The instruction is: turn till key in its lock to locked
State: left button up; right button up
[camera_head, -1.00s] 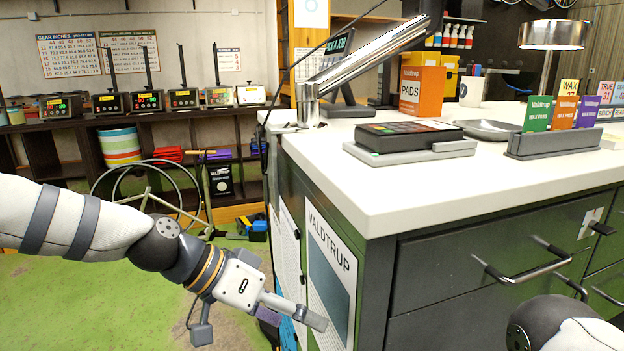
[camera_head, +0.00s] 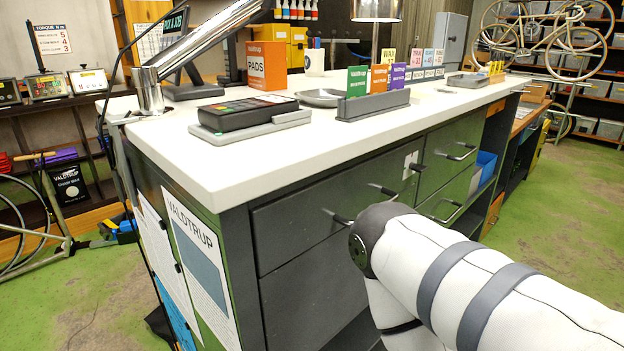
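A white plate (camera_head: 411,160) sits on the dark drawer front near its right edge. A small dark part (camera_head: 417,168), which looks like the till key, sticks out just below it. It is too small to tell which way it is turned. The top drawer (camera_head: 310,205) appears shut; its bar handle (camera_head: 341,220) is partly behind my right arm. That arm crosses the lower right, in front of the drawers. My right gripper is out of the picture. My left gripper is out of view too.
The white counter top (camera_head: 230,165) overhangs the drawers. On it are a card terminal (camera_head: 247,113), an orange pads box (camera_head: 267,66), a metal dish (camera_head: 322,97) and a wax card holder (camera_head: 373,105). Green floor (camera_head: 555,215) is open at the right.

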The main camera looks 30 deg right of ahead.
aim_at(419, 168)
jog(key=k+z, duration=0.1)
jog(key=z, duration=0.35)
jog(key=k+j+z, duration=0.1)
jog(key=z, duration=0.4)
jog(key=k+z, duration=0.1)
jog(key=z, duration=0.35)
